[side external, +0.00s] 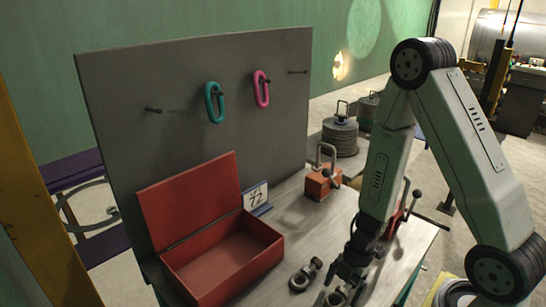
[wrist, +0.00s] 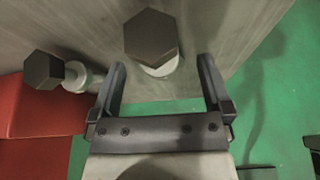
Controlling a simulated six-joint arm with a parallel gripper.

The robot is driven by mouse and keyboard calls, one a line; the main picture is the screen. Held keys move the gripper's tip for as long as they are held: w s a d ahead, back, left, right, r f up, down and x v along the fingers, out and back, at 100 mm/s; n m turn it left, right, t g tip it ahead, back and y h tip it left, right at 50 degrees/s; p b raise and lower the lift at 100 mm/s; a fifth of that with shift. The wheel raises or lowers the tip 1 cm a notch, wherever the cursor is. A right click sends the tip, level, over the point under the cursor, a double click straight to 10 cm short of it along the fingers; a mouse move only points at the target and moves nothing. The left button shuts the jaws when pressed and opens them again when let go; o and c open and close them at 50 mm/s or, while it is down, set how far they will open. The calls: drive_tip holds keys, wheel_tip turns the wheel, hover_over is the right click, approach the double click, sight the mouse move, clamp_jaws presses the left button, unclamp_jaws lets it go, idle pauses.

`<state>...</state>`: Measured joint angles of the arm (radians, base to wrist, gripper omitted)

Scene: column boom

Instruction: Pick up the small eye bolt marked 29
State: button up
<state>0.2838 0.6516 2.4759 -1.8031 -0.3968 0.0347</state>
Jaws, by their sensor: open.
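In the wrist view, a dark hexagonal bolt end (wrist: 151,38) with a pale shank is ahead of my gripper (wrist: 162,70), in line with the gap between the fingers. A second hexagonal end (wrist: 43,70) is outside the left finger. My gripper is open and empty. No mark 29 is legible on either bolt.
An open red box (side external: 225,262) stands left on the bench, beside a number card (side external: 256,196). A grey board (side external: 190,130) behind carries a teal link (side external: 214,103) and a pink link (side external: 261,89). An orange block (side external: 322,184) stands at the back.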

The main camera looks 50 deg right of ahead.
drive_tip(key=shift+a+f, duration=0.2)
drive_tip(key=shift+f, duration=0.25)
idle(0.3)
drive_tip(key=c, duration=1.3)
